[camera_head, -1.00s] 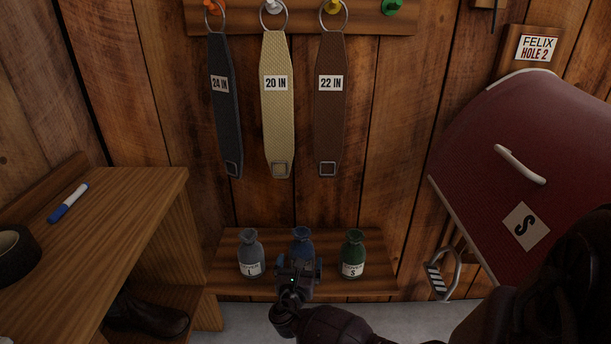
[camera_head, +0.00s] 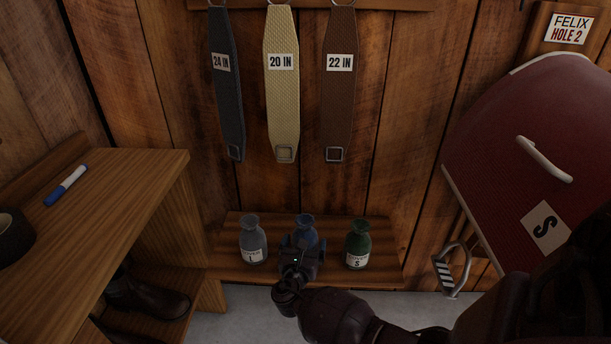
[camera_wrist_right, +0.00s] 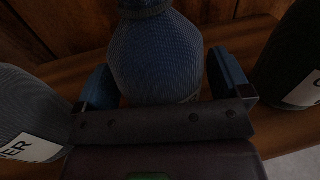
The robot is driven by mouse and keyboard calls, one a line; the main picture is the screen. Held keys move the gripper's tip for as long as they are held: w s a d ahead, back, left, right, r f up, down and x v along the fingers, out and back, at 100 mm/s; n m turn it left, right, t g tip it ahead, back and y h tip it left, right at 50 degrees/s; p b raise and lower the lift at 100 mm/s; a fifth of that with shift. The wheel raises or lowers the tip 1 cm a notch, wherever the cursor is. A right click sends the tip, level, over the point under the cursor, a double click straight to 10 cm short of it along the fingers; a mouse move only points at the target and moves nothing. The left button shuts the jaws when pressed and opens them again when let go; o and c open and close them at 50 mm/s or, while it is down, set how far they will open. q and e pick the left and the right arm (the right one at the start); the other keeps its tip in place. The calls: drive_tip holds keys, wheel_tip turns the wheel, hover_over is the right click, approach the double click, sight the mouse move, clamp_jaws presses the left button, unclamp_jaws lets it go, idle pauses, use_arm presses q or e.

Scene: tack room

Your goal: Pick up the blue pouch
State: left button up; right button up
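The blue pouch (camera_head: 305,228) stands upright on the low wooden shelf, between a grey pouch and a green pouch. My right gripper (camera_head: 303,247) is in front of it and hides its lower part in the head view. In the right wrist view, the blue pouch (camera_wrist_right: 157,55) stands between the two blue fingers of my right gripper (camera_wrist_right: 162,85). The fingers are apart, one on each side, and a dark gap shows on the left; contact on the right is unclear. My left gripper is not in view.
The grey pouch (camera_head: 253,240) marked L and the green pouch (camera_head: 357,245) marked S stand close on either side. The low shelf (camera_head: 225,268) sits against the plank wall. A wooden bench (camera_head: 140,190) with a marker (camera_head: 66,186) is at left; a red saddle pad (camera_head: 530,140) is at right.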

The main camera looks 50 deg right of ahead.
sight(303, 220)
drive_tip(key=c, duration=0.8)
drive_tip(key=r+p, duration=0.1)
drive_tip(key=r, duration=0.2)
drive_tip(key=r+p, duration=0.2)
drive_tip(key=r, duration=0.1)
drive_tip(key=r+p, duration=0.1)
drive_tip(key=r, duration=0.2)
drive_tip(key=shift+w+r, duration=0.25)
drive_tip(key=shift+r, duration=0.1)
use_arm(q)
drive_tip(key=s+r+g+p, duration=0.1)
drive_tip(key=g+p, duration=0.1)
drive_tip(key=p, duration=0.3)
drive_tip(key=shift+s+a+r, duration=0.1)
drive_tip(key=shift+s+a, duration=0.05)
use_arm(e)
drive_tip(key=r, duration=1)
drive_tip(key=shift+s+r, duration=0.15)
drive_tip(key=shift+s, duration=0.15)
